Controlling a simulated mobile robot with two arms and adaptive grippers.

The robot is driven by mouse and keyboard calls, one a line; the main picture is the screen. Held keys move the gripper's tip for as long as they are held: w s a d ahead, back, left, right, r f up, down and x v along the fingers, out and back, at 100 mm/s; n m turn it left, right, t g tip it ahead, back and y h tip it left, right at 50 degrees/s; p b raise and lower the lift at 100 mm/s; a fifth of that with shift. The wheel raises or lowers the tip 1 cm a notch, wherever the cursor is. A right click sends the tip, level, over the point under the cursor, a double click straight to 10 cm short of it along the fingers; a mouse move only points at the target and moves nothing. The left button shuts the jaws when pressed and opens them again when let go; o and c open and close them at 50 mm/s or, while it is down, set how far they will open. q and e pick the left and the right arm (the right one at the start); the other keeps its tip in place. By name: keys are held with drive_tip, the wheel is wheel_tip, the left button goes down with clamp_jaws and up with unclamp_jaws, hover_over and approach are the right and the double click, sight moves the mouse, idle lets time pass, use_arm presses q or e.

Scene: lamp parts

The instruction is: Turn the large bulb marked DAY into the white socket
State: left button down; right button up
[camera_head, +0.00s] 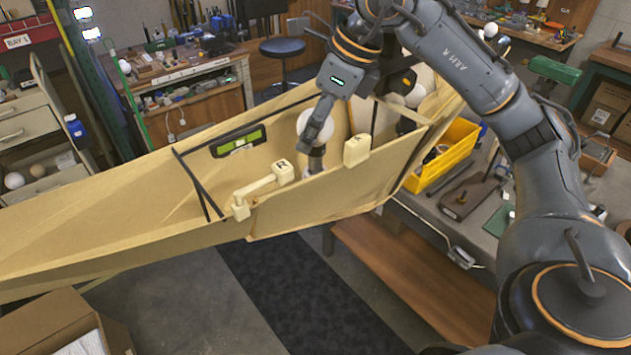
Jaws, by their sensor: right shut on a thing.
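A large white round bulb (304,120) is inside the long tan trough-like structure, near its back wall. My right gripper (315,130) reaches down from above and is shut on this bulb, with a grey finger across its front. I cannot read a DAY mark on it. A short grey cylindrical part (316,160) shows right under the bulb and finger; I cannot tell what it belongs to. I cannot make out a white socket, so I cannot tell whether the bulb is seated in one. My left gripper is not in view.
The tan structure (110,225) has high walls around the bulb. A cream lever marked R (262,185) and a cream block (357,150) stand close by. More white globes (414,95) sit behind, to the right. A yellow bin (445,160) is on the right bench.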

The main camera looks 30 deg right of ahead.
sight(314, 146)
drive_tip(key=shift+f+b, duration=1.05)
drive_tip(key=shift+f, duration=0.15)
drive_tip(key=shift+f+b, duration=0.55)
drive_tip(key=shift+f, duration=0.1)
idle(0.7)
drive_tip(key=o, duration=0.4)
drive_tip(key=c, duration=0.4)
